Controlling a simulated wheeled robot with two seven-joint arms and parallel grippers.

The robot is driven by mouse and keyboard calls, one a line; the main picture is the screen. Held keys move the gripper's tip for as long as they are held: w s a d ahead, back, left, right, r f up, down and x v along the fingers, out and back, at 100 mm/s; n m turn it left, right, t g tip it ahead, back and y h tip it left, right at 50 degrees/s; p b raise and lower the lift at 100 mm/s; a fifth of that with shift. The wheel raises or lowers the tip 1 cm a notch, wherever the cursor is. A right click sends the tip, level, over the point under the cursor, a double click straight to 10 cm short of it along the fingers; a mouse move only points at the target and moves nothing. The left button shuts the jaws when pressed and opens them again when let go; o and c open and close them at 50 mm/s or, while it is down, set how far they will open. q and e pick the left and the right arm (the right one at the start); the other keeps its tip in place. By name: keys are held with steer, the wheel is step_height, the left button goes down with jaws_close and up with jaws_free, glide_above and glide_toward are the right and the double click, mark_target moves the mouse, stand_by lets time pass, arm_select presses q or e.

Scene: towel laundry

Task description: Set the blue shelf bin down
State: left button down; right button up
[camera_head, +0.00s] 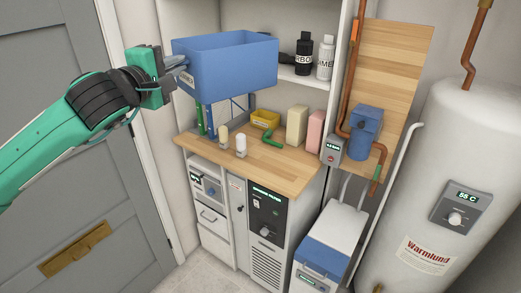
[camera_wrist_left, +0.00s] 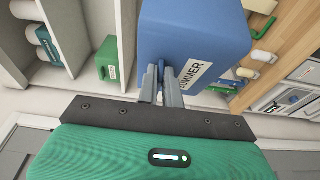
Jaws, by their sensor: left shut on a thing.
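The blue shelf bin (camera_head: 232,68) is held up in the air above the wooden worktop (camera_head: 285,172), roughly level and open side up. My left gripper (camera_head: 184,68) is shut on its left end, beside a white label. In the left wrist view the bin (camera_wrist_left: 195,30) fills the top middle, and the gripper's grey fingers (camera_wrist_left: 165,85) close on its near wall by the label. The bin hides part of the shelves behind it. The inside of the bin shows no contents from here. My right gripper is not in view.
The worktop holds two light bulbs (camera_head: 241,146), a yellow bin (camera_head: 265,119), a green pipe piece and two upright boxes (camera_head: 296,125). Bottles (camera_head: 303,54) stand on a shelf behind. A water heater (camera_head: 440,180) stands right. The worktop's front right is clear.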

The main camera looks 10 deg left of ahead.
arm_select(q)
steer(key=s+d+f+m+h, duration=0.1)
steer(key=s+d+f, duration=0.2)
steer(key=f, duration=0.9)
steer(key=s+d+f+m+g+h, duration=0.1)
steer(key=s+d+f+h, duration=0.1)
steer(key=f, duration=1)
steer(key=s+d+f+m+g+h, duration=0.1)
steer(key=s+d+f, duration=0.3)
steer(key=f, duration=0.8)
steer(key=shift+s+h, duration=0.6)
steer(key=shift+s, duration=0.15)
steer(key=shift+r, duration=0.1)
